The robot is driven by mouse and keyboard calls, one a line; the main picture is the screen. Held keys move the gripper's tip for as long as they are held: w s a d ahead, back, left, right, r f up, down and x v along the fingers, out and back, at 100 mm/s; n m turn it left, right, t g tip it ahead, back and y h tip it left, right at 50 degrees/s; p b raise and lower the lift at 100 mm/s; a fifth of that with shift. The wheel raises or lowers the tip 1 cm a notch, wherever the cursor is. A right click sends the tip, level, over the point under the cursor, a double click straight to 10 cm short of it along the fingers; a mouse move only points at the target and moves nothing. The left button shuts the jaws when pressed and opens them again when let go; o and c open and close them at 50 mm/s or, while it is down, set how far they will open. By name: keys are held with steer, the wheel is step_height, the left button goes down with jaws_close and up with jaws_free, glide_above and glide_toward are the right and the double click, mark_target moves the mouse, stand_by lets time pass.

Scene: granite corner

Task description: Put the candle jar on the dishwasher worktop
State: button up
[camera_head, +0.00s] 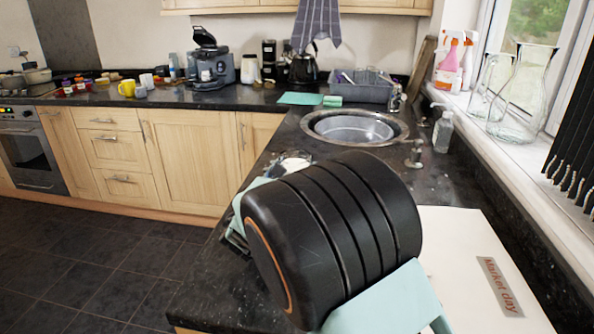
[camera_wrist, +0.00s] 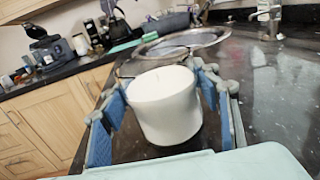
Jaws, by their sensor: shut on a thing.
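The candle jar (camera_wrist: 165,108) is a white, smooth, rounded jar, upright in the wrist view. My gripper (camera_wrist: 160,88) is shut on it, with one blue-padded finger on each side. Dark speckled worktop (camera_wrist: 262,105) shows around and beyond the jar; I cannot tell whether the jar's base touches it. In the head view my black wrist hides most of the jar, and only a small white part (camera_head: 293,162) shows behind it. The dark worktop (camera_head: 225,285) there runs along the right side; no marking shows which stretch belongs to the dishwasher.
A round metal sink (camera_head: 355,127) lies beyond my gripper, with a soap bottle (camera_head: 443,132) to its right. A white "Market day" box (camera_head: 485,285) is at the near right. Glass carafes (camera_head: 525,95) stand on the windowsill. A coffee machine (camera_head: 212,65) stands on the back counter.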

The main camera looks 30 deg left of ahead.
steer(key=shift+f, duration=0.15)
steer(key=o, duration=1)
steer(key=shift+f, duration=0.2)
steer(key=o, duration=0.5)
steer(key=shift+r, duration=0.1)
steer(key=shift+c, duration=0.2)
steer(key=shift+r, duration=0.15)
steer(key=shift+s, duration=0.35)
steer(key=s, duration=0.3)
steer(key=s+d, duration=0.1)
steer(key=s, duration=0.3)
steer(key=s+d, duration=0.1)
steer(key=s, duration=0.3)
steer(key=shift+s+p, duration=0.15)
steer(key=shift+p, duration=0.25)
